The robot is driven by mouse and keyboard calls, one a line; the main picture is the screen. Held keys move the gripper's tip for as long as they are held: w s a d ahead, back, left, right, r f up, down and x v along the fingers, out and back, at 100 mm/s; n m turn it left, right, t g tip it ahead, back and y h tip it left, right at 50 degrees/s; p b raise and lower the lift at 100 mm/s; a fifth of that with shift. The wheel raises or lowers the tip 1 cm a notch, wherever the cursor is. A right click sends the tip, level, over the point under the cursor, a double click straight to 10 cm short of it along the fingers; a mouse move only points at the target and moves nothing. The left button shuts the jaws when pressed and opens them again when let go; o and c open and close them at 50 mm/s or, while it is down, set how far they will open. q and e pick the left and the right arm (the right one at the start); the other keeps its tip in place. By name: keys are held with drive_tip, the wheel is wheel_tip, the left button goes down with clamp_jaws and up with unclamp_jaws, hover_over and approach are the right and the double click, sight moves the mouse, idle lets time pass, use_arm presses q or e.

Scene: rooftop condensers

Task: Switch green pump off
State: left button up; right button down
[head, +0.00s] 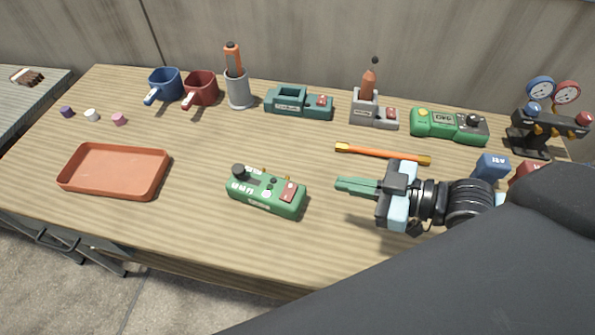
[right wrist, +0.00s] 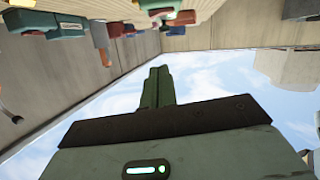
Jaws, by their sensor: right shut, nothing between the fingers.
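A green box-shaped device (head: 266,195), which looks like the green pump, stands near the front middle of the bench. On its top are a black knob at the left, small fittings, and a red switch (head: 289,190) at the right. I cannot tell which way the switch is set. My right gripper (head: 341,187) is shut and empty, to the right of this device, pointing left towards its red-switch end with a gap between. Its closed fingers also show in the right wrist view (right wrist: 158,75). My left gripper is not in view.
Another green device (head: 449,126) with a display stands at the back right, beside a gauge manifold (head: 540,115). An orange bar (head: 383,154) lies behind my right gripper. An orange tray (head: 115,171) is at the left. The wood between tray and green device is clear.

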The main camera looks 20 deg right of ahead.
drive_tip(key=shift+s+a+r, duration=0.1)
drive_tip(key=shift+s+r, duration=0.05)
drive_tip(key=shift+r, duration=0.05)
idle(0.3)
hover_over(301, 194)
wheel_tip(301, 194, down, 2)
wheel_tip(301, 194, down, 4)
drive_tip(key=shift+r, duration=0.25)
drive_tip(key=shift+f, duration=0.5)
